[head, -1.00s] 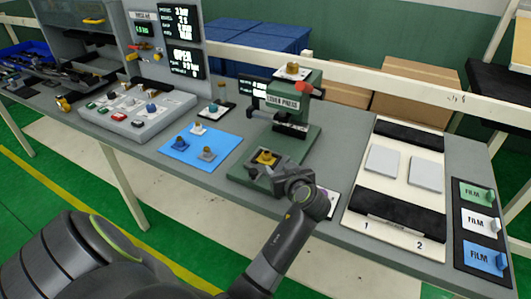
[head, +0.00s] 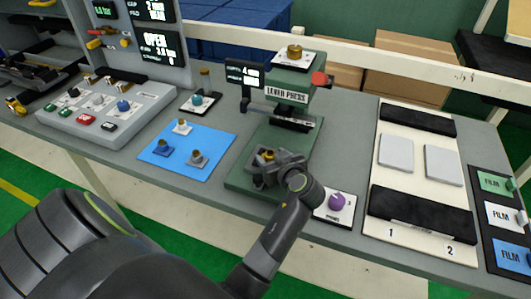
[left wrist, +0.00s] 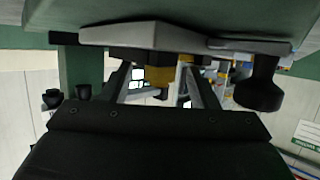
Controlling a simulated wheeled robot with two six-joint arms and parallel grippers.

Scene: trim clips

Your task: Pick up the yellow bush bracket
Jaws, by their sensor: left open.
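The yellow bush bracket (head: 266,155) sits on the base of the green lever press (head: 288,95), partly hidden by my left gripper. My left gripper (head: 268,164) is at the front of the press base, with its open jaws at the bracket. In the left wrist view, a yellow part (left wrist: 161,66) shows between the two open fingers (left wrist: 158,85). I cannot tell whether the fingers touch it. My right gripper is not in view.
A blue mat (head: 165,165) with several small brackets lies left of the press. A purple knob (head: 337,201) on a white card is close right of my left gripper. A cream board (head: 395,235) with grey plates lies farther right. A button console (head: 150,112) stands left.

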